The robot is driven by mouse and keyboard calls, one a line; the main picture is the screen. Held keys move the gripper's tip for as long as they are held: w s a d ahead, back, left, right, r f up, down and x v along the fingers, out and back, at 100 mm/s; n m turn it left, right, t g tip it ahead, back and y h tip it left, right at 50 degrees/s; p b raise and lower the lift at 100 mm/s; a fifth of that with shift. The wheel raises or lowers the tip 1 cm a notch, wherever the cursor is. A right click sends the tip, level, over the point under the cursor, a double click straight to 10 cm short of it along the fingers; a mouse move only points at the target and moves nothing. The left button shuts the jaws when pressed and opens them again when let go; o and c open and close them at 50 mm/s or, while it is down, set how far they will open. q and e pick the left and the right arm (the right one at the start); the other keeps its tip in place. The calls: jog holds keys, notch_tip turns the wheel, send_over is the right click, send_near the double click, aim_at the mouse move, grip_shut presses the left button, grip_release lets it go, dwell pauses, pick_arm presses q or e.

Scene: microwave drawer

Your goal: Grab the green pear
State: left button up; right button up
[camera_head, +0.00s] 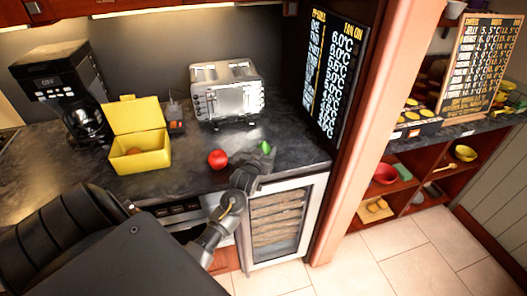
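The green pear (265,147) is on the dark countertop, small and partly hidden behind my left gripper. My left gripper (254,157) is dark and reaches over the counter's front edge, right at the pear. Its fingertips blend into the dark counter, so I cannot tell how far apart they are or whether they touch the pear. My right gripper is not in view.
A red apple (217,159) lies just left of my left gripper. A toaster (228,94) stands behind, and an open yellow box (139,150) and a coffee maker (62,88) stand left. A pillar (366,130) bounds the counter at right.

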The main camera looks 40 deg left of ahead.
pick_arm(q)
jog(key=c, duration=0.5)
jog(key=shift+r, duration=0.15)
jog(key=shift+c, duration=0.2)
